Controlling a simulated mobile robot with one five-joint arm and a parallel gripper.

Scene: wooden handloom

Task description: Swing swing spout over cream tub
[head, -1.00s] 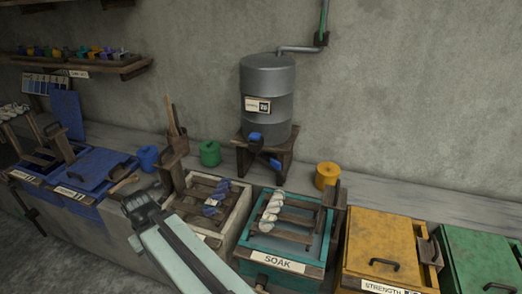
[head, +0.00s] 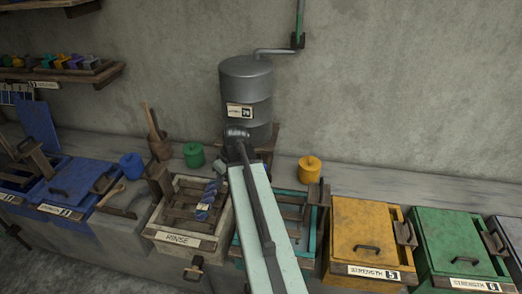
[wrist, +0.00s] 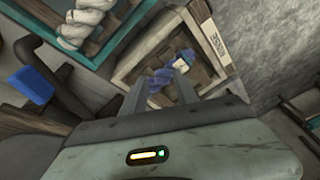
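The cream tub (head: 184,240), labelled RINSE, stands on the bench left of my arm, with a blue skein (head: 208,194) on its slats. It also shows in the wrist view (wrist: 128,62). In the head view my arm hides the swing spout under the grey drum (head: 247,88). In the wrist view a dark curved bar with a blue piece (wrist: 30,84) lies at the left, apart from my fingers; it looks like the spout. My gripper (wrist: 160,93) shows two spread fingers with nothing between them. In the head view it is in front of the drum's base.
The teal tub (head: 321,222) is partly behind my arm; its white skein (wrist: 85,20) shows in the wrist view. Yellow (head: 365,227) and green (head: 457,240) lidded tubs stand right, blue ones left. Green (head: 193,155) and orange (head: 310,169) jars flank the drum.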

